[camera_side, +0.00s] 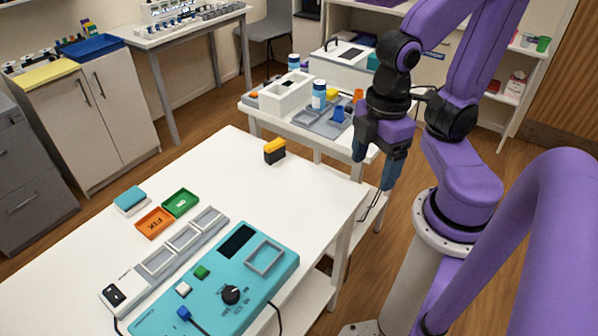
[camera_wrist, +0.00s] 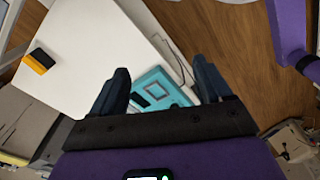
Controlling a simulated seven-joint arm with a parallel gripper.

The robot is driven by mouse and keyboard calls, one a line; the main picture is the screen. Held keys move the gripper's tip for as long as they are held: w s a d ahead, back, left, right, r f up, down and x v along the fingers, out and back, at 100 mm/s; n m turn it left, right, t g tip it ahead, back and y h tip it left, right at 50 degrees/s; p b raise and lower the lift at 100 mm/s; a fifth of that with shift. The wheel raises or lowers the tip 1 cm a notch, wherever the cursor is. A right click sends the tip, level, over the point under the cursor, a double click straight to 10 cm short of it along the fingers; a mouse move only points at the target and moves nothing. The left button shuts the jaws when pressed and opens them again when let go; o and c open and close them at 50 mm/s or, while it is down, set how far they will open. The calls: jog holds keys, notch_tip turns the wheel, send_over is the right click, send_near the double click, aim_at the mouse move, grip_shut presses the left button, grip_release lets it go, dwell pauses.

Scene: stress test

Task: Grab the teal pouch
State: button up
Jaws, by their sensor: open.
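A small teal-topped item with pale sides (camera_side: 131,200), which looks like the teal pouch, lies on the white table near its left edge. It is behind the orange FIX tray (camera_side: 155,222) and left of the green tray (camera_side: 180,203). I cannot make it out in the wrist view. My gripper (camera_side: 374,168) is open and empty, fingers pointing down, high and well to the right of the pouch, near the table's right side. In the wrist view my gripper's fingers (camera_wrist: 162,72) stand wide apart with nothing between them.
A teal control panel (camera_side: 222,285) with knob and buttons lies at the table front; it also shows in the wrist view (camera_wrist: 150,92). A grey three-slot tray (camera_side: 184,236) lies beside it. A yellow-black block (camera_side: 274,151) stands farther back. The table's middle is clear.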

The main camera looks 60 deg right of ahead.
jog(key=w+d+f+g+h, duration=0.35)
jog(key=w+d+h, duration=0.65)
jog(key=w+d, duration=0.9)
jog(key=s+d+f+h, duration=0.1)
jog(key=d+f, duration=0.1)
jog(key=d, duration=0.5)
jog(key=s+d+f+g, duration=0.1)
jog(key=s+d+f, duration=0.1)
jog(key=d, duration=0.6)
jog(key=s+d+f+g+h, duration=0.1)
jog(key=d+f, duration=0.3)
jog(key=d, duration=0.4)
jog(key=shift+s+d+f+n+h, duration=0.15)
jog(key=shift+s+n+h, duration=0.15)
jog(key=shift+s, duration=0.4)
jog(key=c, duration=1.1)
